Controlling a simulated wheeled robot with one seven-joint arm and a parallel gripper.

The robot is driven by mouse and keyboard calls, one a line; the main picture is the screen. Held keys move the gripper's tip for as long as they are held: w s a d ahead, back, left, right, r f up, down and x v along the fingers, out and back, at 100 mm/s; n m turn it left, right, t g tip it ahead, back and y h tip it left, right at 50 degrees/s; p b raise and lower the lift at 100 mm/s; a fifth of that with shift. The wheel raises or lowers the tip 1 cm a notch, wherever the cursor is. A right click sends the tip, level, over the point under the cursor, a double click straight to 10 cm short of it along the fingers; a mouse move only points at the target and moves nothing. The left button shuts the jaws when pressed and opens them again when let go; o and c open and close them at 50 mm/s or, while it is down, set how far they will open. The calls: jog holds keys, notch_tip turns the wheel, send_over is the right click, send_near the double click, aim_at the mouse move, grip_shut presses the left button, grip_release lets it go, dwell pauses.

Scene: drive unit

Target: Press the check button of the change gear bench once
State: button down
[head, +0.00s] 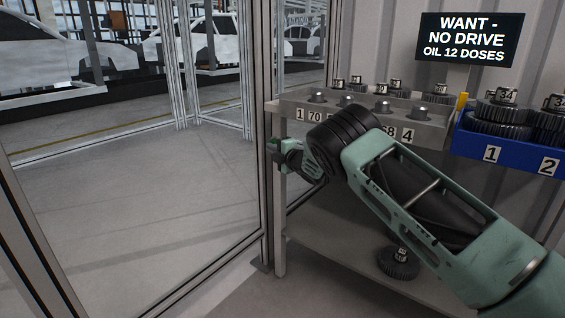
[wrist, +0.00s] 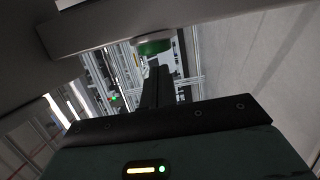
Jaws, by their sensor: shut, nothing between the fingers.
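The change gear bench (head: 292,107) is a grey metal stand with number plates and pegs on its top. A green round button (wrist: 152,47) sits on a pale bench part in the upper middle of the wrist view. My gripper (wrist: 158,72) is shut and empty, its dark fingers pointing at the button with their tips just below it in that view. I cannot tell whether they touch it. In the head view my gripper (head: 279,151) is by the bench's left end post, partly behind my wrist; a small green spot shows there.
A display (head: 470,40) reads "WANT - NO DRIVE, OIL 12 DOSES". A blue tray (head: 510,160) of gears stands at right. A loose gear (head: 398,262) lies on the lower shelf (head: 335,255). A glazed frame post (head: 264,130) stands close left of my gripper.

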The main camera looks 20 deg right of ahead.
jog(key=a+p+v, duration=0.2)
jog(key=v, duration=0.8)
jog(key=shift+s, duration=0.4)
